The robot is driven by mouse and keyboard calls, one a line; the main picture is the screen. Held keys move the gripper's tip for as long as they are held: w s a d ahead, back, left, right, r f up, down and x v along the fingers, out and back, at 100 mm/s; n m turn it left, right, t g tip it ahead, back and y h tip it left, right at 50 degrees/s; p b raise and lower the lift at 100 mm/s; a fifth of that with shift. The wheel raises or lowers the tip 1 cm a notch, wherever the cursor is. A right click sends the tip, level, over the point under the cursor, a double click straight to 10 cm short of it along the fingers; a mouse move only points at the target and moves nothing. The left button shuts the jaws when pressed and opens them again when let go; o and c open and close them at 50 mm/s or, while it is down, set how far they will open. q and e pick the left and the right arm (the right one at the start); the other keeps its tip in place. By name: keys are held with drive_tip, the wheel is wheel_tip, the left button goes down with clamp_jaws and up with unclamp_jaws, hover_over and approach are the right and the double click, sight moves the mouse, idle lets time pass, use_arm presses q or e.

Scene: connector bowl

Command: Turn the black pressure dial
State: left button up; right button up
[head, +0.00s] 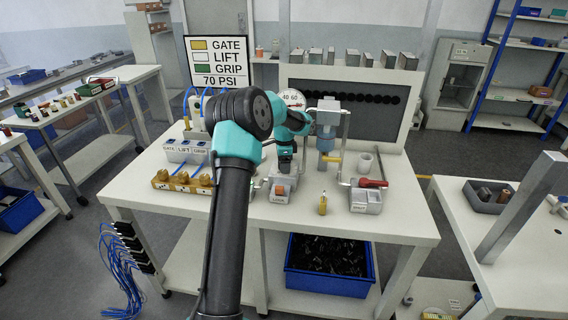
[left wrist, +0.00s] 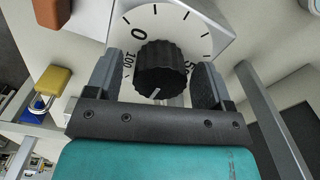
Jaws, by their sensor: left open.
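The black pressure dial (left wrist: 162,66) is a ribbed round knob on a white scale plate (left wrist: 178,18) marked 0, 50 and 100. Its white pointer line faces the lower left in the left wrist view. My left gripper (left wrist: 156,80) is open, with one finger on each side of the knob. Small gaps seem to show between fingers and knob; I cannot tell whether either touches. In the head view my left gripper (head: 285,168) points down over the workbench, and the knob is hidden behind it. My right gripper is not in view.
A fixture with a blue-grey cylinder (head: 325,145) and a red-handled block (head: 367,195) are farther right. A sign (head: 206,62) reads GATE, LIFT, GRIP, 70 PSI. A round gauge (head: 292,97) stands behind.

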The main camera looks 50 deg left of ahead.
use_arm(q)
drive_tip(key=shift+f, duration=0.1)
drive_tip(key=shift+c, duration=0.4)
drive_tip(key=c, duration=0.8)
drive_tip(key=shift+c, duration=0.2)
drive_tip(key=shift+n, duration=0.3)
drive_tip(key=shift+n, duration=2.6)
drive_tip(key=o, duration=0.9)
